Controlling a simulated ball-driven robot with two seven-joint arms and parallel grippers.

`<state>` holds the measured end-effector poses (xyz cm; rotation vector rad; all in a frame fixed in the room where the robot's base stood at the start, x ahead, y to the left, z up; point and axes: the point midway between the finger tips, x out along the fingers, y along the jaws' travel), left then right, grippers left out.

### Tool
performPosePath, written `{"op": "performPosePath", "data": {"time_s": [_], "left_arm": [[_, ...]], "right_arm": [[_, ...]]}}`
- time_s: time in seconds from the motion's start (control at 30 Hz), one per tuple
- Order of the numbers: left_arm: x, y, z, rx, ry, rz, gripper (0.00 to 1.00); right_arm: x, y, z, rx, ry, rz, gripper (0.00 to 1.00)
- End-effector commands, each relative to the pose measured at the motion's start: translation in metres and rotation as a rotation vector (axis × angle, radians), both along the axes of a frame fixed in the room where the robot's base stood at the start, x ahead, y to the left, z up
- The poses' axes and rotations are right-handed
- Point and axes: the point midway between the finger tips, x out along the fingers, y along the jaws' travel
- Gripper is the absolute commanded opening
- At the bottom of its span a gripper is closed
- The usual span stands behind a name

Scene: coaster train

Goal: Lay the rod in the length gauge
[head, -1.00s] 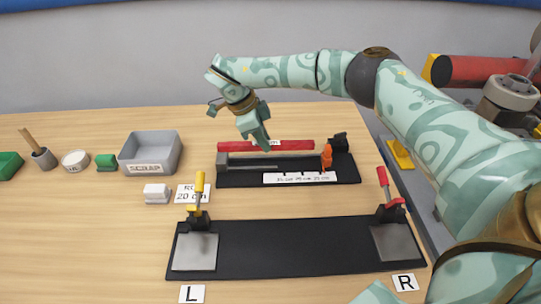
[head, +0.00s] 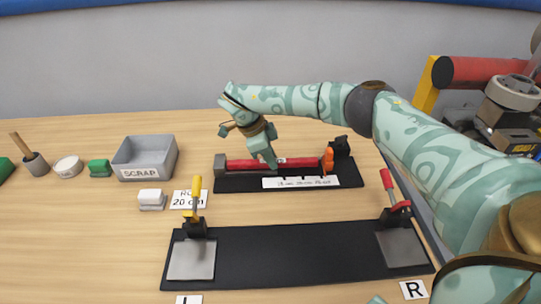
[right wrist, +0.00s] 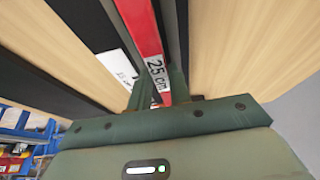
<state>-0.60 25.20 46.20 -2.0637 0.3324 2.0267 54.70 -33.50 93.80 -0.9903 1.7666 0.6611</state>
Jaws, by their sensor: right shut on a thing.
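The red rod (head: 245,164) lies lengthwise along the black length gauge (head: 230,184), between the grey end block (head: 220,164) at the left and the orange slider (head: 328,159) at the right. I cannot tell if it rests fully on the gauge. My right gripper (head: 271,163) comes down from above and is shut on the rod near its middle. In the right wrist view the rod (right wrist: 139,18) carries a "25 cm" label (right wrist: 158,70) beside the fingers. My left gripper is out of view.
A black board (head: 290,255) with a yellow-handled clamp (head: 196,200) and a red-handled clamp (head: 390,190) lies in front. A grey SCRAP bin (head: 145,173), a white block (head: 151,198) and a green block (head: 100,167) stand left. Bare table lies at front left.

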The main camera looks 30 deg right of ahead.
Motion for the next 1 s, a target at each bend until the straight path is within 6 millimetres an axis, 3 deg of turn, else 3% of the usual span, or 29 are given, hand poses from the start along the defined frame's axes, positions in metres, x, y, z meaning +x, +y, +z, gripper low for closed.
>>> {"op": "performPosePath", "data": {"time_s": [0.3, 0.33, 0.4, 0.63, 1.0], "left_arm": [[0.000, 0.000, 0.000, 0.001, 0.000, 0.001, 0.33], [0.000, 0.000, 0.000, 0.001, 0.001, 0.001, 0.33], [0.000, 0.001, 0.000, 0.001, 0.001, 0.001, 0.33], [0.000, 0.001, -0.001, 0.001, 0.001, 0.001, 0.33], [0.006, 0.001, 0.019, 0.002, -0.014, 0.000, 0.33]], "right_arm": [[-0.001, 0.000, -0.009, 0.000, 0.002, 0.000, 0.00], [-0.001, 0.001, -0.009, 0.000, 0.004, 0.001, 0.25], [-0.002, 0.001, -0.010, 0.000, 0.006, 0.001, 0.39], [-0.003, 0.001, -0.006, 0.002, 0.010, 0.000, 0.39], [0.015, 0.025, 0.078, -0.001, -0.003, 0.000, 0.41]]}}
